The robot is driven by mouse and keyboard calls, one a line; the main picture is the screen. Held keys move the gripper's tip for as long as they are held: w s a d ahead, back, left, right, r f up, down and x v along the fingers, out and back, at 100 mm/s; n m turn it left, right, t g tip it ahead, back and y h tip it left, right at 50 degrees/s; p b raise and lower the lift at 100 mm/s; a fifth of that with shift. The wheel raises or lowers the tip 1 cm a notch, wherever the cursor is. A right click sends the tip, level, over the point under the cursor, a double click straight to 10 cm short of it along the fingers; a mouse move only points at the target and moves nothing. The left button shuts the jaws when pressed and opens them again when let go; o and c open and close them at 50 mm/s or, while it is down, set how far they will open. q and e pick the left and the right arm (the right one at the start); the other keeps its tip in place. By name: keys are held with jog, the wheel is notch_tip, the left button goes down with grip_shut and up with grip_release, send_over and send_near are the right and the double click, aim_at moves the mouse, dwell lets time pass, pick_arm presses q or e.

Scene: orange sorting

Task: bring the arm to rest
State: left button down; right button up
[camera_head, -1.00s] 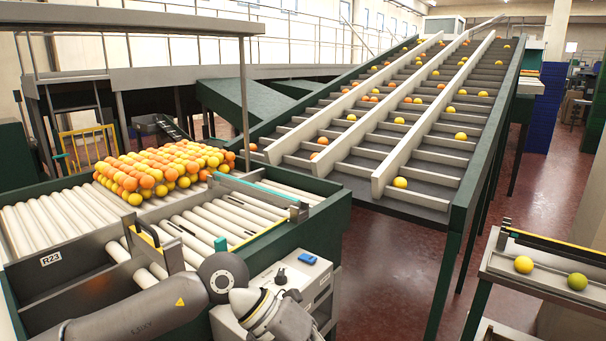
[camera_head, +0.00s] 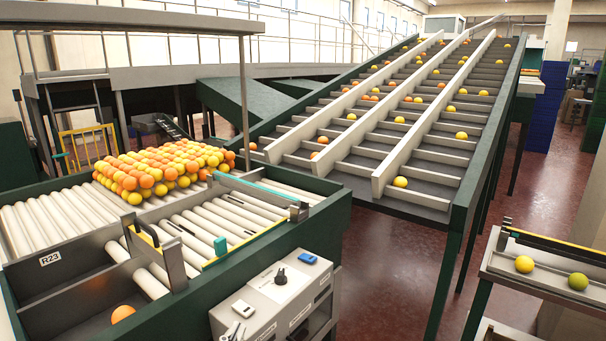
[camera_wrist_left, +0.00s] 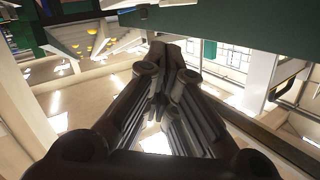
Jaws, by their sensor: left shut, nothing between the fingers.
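My left gripper (camera_wrist_left: 171,58) shows only in the left wrist view. Its dark fingers are together, and nothing is between them. The wrist view looks strongly tilted. The sloped conveyor with yellow fruit (camera_wrist_left: 93,42) is at its upper left, well apart from the fingers. No part of my left arm shows in the head view now. My right gripper is in neither view.
A roller table (camera_head: 45,222) with a pile of oranges (camera_head: 160,168) is at left. One orange (camera_head: 122,314) lies in its front trough. A control box (camera_head: 272,290) stands at the front. A sloped conveyor (camera_head: 415,155) rises behind. A side stand (camera_head: 545,265) holds two fruits.

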pick_arm(q)
jog(key=s+a+f+n+g+y, duration=0.1)
jog(key=s+a+f+g, duration=0.25)
jog(key=s+f, duration=0.3)
jog(key=s+a+f+n+g+y, duration=0.1)
jog(key=s+a+f+n+g, duration=0.15)
jog(key=s+f+g, duration=0.4)
jog(key=s+a+f+g, duration=0.25)
jog(key=s+f, duration=0.55)
jog(key=s, duration=0.4)
notch_tip(320, 180, down, 26)
jog(key=s+g, duration=0.1)
jog(key=g, duration=0.1)
jog(key=s+a+f, duration=0.2)
jog(key=s+f, duration=1.4)
jog(key=s, duration=0.1)
jog(key=shift+a+m+g, duration=0.2)
jog(key=shift+m+g, duration=0.15)
jog(key=shift+m, duration=0.1)
